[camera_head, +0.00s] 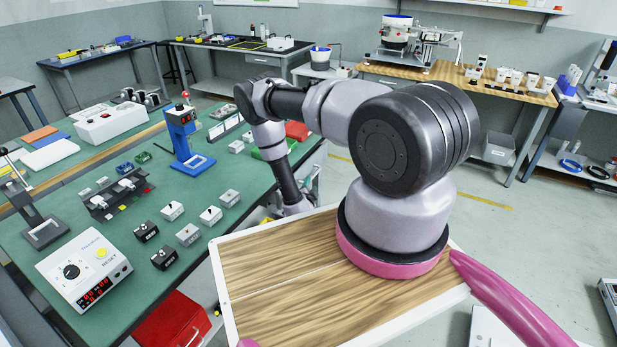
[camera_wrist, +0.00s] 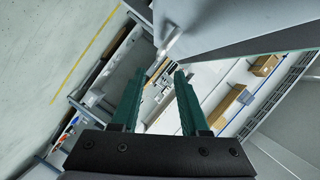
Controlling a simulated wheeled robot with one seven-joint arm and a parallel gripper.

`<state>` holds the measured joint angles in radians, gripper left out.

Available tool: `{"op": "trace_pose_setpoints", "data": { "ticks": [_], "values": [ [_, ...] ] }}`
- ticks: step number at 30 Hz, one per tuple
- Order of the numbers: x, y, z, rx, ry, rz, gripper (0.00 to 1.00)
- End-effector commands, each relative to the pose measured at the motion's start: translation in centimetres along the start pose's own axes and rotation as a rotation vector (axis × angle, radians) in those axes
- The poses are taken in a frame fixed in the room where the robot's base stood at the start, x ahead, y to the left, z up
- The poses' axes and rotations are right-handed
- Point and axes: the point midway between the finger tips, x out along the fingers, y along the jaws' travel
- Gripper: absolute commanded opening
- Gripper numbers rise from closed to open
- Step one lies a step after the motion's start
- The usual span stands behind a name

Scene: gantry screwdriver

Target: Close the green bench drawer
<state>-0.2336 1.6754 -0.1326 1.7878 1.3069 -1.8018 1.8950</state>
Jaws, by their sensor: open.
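The green-topped bench (camera_head: 140,215) fills the left of the head view. My gripper is low at the bench's right side in the head view, mostly hidden by my forearm and the wooden board. In the wrist view my gripper (camera_wrist: 160,72) is open, with two dark green fingers apart and nothing between them. A pale grey panel (camera_wrist: 235,22) lies just beyond and right of the fingers; a short light bar (camera_wrist: 172,38) shows beside it. Whether these belong to the drawer, and how far it stands open, I cannot tell. The drawer is not clearly seen in the head view.
Small boxes, a blue press (camera_head: 184,135) and a white control box (camera_head: 84,268) stand on the bench. A red box (camera_head: 172,322) is below its front edge. Cardboard boxes (camera_wrist: 228,106) show in the wrist view. Open floor (camera_head: 545,215) lies to the right.

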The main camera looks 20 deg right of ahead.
Motion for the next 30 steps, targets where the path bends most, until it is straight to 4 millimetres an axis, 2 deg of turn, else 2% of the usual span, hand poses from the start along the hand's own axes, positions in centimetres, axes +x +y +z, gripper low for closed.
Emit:
{"op": "trace_pose_setpoints", "data": {
  "ticks": [5, 12, 18, 23, 30],
  "values": [
    [2.5, 0.0, -0.2, 0.003, 0.004, -0.001, 0.45],
    [7.1, 0.1, -0.2, 0.002, 0.004, 0.001, 0.45],
    [9.7, 0.1, -0.2, 0.0, 0.004, 0.001, 0.45],
    [10.5, 0.1, -0.1, 0.0, 0.002, 0.002, 0.45],
    [10.5, 0.0, -0.1, -0.001, 0.002, 0.002, 0.45]
  ]
}}
